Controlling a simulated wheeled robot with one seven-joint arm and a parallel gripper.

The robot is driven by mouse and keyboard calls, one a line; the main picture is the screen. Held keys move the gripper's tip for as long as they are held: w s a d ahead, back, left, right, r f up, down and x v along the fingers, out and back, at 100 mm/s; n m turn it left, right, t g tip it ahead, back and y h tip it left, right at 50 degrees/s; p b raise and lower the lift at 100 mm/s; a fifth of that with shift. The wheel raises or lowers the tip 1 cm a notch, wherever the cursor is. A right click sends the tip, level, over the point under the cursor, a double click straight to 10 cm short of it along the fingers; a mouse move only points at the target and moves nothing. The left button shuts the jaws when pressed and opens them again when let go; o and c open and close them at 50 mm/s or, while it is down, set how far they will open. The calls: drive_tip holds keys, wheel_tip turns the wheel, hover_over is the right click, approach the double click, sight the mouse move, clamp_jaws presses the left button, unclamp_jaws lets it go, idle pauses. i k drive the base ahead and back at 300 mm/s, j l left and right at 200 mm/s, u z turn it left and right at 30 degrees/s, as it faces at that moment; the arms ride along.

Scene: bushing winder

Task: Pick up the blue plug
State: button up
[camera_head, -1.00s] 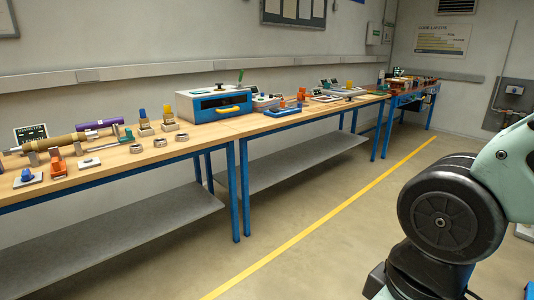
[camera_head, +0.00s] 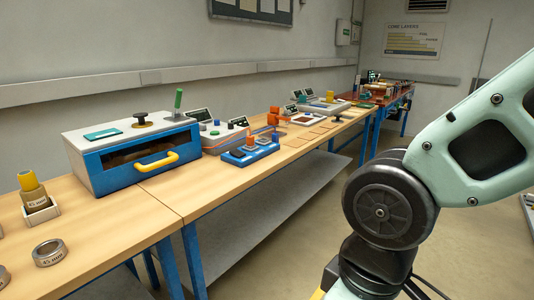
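I cannot make out a loose blue plug for certain. A blue fixture (camera_head: 250,152) sits on the bench in the middle of the view. It carries small blue and orange pegs, too small to tell apart well. A yellow-topped plug (camera_head: 29,182) stands upright in a pale square holder (camera_head: 41,212) at the left. My arm's links fill the right side. My gripper is out of view.
A blue-and-white box (camera_head: 133,150) with a yellow handle stands on the wooden bench (camera_head: 190,193). A metal ring (camera_head: 49,252) lies at the front left. Control boxes (camera_head: 222,134) stand behind the fixture. Open floor lies right of the bench.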

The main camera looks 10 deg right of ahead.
sight(275, 138)
drive_tip(key=i+z, duration=0.1)
drive_tip(key=i, duration=0.45)
drive_tip(key=u, duration=0.4)
drive_tip(key=i+l+u, duration=0.6)
drive_tip(key=u, duration=0.15)
drive_tip(key=i+l, duration=0.15)
drive_tip(key=l, duration=0.2)
drive_tip(key=i+l+u, duration=0.1)
drive_tip(key=l, duration=0.25)
drive_tip(key=i+l, duration=0.25)
drive_tip(key=l, duration=0.15)
drive_tip(key=i+l, duration=0.15)
drive_tip(key=l, duration=0.2)
drive_tip(key=i+l+u, duration=0.1)
drive_tip(key=l, duration=0.25)
drive_tip(key=i+l, duration=0.2)
drive_tip(key=l, duration=0.2)
drive_tip(key=i+l+u, duration=0.1)
drive_tip(key=l, duration=0.25)
